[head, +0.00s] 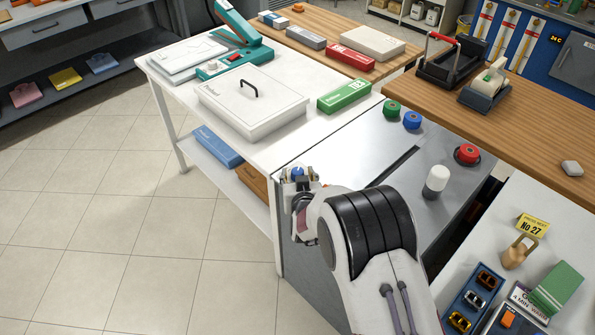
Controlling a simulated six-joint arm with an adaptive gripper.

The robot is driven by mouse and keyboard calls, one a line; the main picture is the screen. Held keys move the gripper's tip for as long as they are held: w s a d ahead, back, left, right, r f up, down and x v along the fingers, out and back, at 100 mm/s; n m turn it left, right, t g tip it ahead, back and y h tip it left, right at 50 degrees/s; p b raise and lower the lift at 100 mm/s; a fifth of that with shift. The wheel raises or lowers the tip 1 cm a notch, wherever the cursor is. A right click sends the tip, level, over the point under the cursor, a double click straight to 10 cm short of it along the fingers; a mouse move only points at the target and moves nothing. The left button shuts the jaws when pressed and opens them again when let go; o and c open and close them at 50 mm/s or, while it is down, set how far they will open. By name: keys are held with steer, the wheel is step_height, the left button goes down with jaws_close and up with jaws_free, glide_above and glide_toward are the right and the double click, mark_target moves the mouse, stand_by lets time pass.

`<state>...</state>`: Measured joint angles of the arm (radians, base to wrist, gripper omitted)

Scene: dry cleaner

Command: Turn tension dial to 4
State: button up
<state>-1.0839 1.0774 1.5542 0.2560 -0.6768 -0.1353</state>
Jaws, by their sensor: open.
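No dial with a readable scale or number can be made out in the head view, so I cannot tell which part is the tension dial or its setting. The grey metal panel (400,141) carries a green knob (391,109), a blue knob (412,120), a red button (467,154) and a white-topped cylinder (436,181). My arm covers the panel's near left part. My gripper (297,181) is open at the arm's end, near the panel's left edge. It is small and partly hidden by my wrist, and nothing is visibly held in it.
A white table behind holds a lidded white box (250,105), a green box (344,95) and a teal press (235,45). A wooden counter at right holds a tape dispenser (486,88). The floor at left is clear.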

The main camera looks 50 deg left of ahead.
steer(key=shift+x, duration=0.85)
steer(key=shift+a, duration=0.1)
steer(key=c, duration=1.1)
